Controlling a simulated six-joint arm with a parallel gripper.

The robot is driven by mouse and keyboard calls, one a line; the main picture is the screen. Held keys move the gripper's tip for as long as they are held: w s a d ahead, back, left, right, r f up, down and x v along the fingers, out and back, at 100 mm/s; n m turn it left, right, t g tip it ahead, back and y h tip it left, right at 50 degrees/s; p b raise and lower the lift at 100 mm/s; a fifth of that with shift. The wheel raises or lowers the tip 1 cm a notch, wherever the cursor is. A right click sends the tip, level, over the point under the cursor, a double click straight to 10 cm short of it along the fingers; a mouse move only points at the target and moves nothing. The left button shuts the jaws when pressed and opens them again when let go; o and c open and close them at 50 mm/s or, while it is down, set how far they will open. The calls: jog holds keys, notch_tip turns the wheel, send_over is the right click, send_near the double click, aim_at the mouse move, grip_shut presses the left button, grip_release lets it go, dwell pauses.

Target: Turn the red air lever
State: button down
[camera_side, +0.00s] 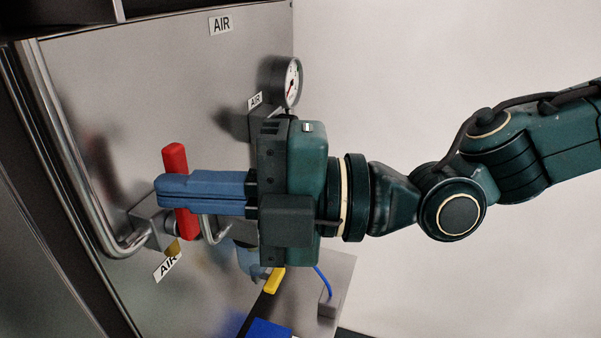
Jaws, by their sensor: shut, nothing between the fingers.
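The red air lever (175,160) stands nearly upright in the picture on a metal valve block at the left of the metal panel. My gripper (160,190) comes in from the right with its blue fingers closed together. The fingers lie across the middle of the lever in this view and hide that part of it. The lever's upper end shows above the fingers and its lower end shows below them. I cannot tell whether the fingers touch the lever or only pass in front of it.
A steel pipe (58,125) runs down the left and bends toward the valve. A round pressure gauge (291,83) sits above my gripper. Below are a yellow handle (274,281), a blue object (269,328) and a grey box with a blue cable (325,284). A pale wall fills the right.

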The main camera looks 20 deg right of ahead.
jog(key=shift+w+d, duration=0.1)
jog(key=m, duration=0.2)
jog(key=w+d+m+t, duration=0.1)
jog(key=m, duration=0.3)
jog(key=shift+w+d+f+t+y, duration=0.15)
jog(key=shift+w+d+t+y, duration=0.15)
jog(key=shift+w+d+y, duration=0.1)
jog(key=shift+w+d+f+m+t, duration=0.4)
jog(key=shift+f+m+t, duration=0.2)
jog(key=shift+m, duration=0.85)
jog(key=shift+w+d+f+m+t, duration=0.45)
jog(key=shift+f+m+t, duration=0.2)
jog(key=shift+m, duration=0.75)
jog(key=shift+w+d+f+m+t, duration=0.4)
jog(key=shift+f+m+t, duration=0.2)
jog(key=shift+m, duration=0.85)
jog(key=shift+f, duration=0.1)
jog(key=shift+g, duration=0.25)
